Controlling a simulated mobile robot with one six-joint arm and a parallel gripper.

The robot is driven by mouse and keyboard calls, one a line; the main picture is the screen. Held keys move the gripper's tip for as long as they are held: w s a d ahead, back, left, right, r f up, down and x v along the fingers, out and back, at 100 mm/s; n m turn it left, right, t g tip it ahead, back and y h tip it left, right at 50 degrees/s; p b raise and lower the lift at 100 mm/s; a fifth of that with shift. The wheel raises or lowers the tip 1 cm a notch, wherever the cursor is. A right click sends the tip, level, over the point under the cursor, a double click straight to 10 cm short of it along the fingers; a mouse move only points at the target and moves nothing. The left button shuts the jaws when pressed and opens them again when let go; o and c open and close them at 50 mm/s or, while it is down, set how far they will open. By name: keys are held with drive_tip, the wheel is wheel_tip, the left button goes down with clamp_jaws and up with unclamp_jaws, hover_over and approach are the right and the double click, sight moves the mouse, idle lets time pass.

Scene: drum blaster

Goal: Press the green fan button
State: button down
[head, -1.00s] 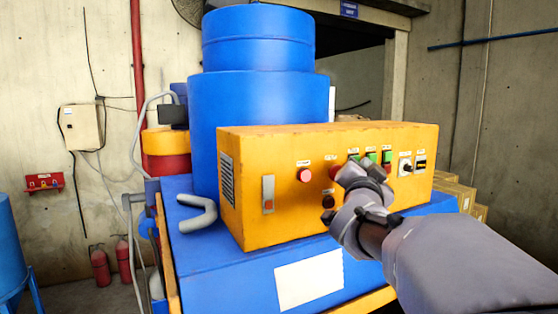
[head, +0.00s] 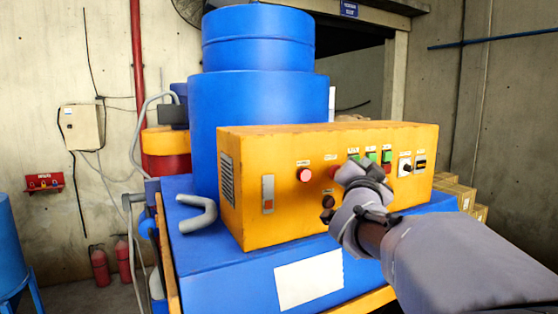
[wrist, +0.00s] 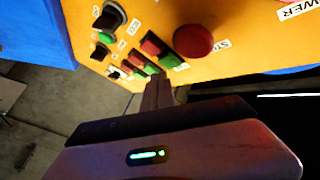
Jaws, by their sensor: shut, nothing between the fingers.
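The yellow control panel (head: 285,225) carries a row of small green buttons, each paired with a red one. In the head view green buttons show at the left (head: 353,156), middle (head: 372,156) and right (head: 387,156) of the row. The labels are too small to tell which is the fan's. My arm hides red buttons below the row. In the wrist view the green buttons (wrist: 152,69) lie just beyond the tip of my gripper (wrist: 159,85). My gripper is shut and empty, pointing at the panel. I cannot tell whether it touches a button.
A large red button (wrist: 193,41) sits close beside the row. A black rotary knob (head: 405,166) is right of the row. A blue drum (head: 255,110) stands behind the panel. A grey hook-shaped handle (head: 198,215) sticks out at the left.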

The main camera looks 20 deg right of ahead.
drive_tip(key=shift+w, duration=0.35)
drive_tip(key=shift+w, duration=0.45)
idle(0.5)
drive_tip(key=shift+s, duration=0.1)
drive_tip(key=shift+s+b, duration=0.65)
drive_tip(key=shift+s, duration=0.15)
drive_tip(key=s+b, duration=0.3)
drive_tip(key=s, duration=0.2)
drive_tip(key=shift+d, duration=0.2)
